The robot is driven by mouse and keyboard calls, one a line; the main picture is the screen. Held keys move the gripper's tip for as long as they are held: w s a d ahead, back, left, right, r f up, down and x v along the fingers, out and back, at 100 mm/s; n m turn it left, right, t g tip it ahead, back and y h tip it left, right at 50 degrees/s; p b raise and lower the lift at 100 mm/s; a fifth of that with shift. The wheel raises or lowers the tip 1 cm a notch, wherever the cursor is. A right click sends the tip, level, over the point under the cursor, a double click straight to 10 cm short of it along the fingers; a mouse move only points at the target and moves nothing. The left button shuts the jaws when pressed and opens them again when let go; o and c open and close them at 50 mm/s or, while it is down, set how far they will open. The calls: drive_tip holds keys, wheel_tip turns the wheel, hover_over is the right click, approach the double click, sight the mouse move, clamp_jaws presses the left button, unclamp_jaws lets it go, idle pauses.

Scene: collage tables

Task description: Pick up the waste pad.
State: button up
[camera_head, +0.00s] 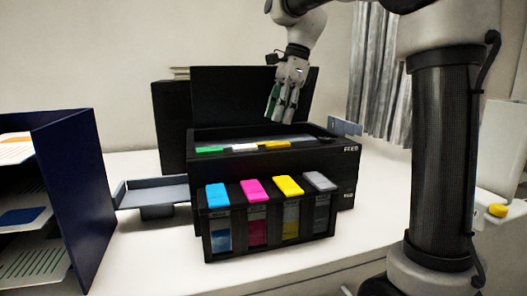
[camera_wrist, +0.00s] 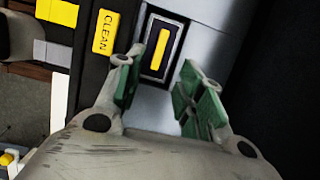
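In the wrist view, a dark rectangular piece with a yellow bar on it (camera_wrist: 160,48) sits in a pale-edged recess of the grey printer interior. It may be the waste pad; no label on it is readable. My gripper (camera_wrist: 161,66) is open, its two green-padded fingers on either side of and just below this piece in the picture, with nothing between them. In the head view, my gripper (camera_head: 279,113) points down over the open top of the black printer (camera_head: 345,170). The recess is hidden there.
A yellow CLEAN label (camera_wrist: 106,32) lies left of the recess. The raised lid (camera_head: 235,95) stands behind. An ink tank unit (camera_head: 268,243) with several coloured caps fronts the printer. A grey tray (camera_head: 155,192) and blue shelf (camera_head: 75,190) are at left.

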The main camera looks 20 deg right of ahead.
drive_tip(key=x, duration=0.7)
drive_tip(key=shift+s+a+f, duration=0.1)
drive_tip(key=shift+a+f, duration=0.2)
drive_tip(key=shift+a, duration=0.15)
clamp_jaws()
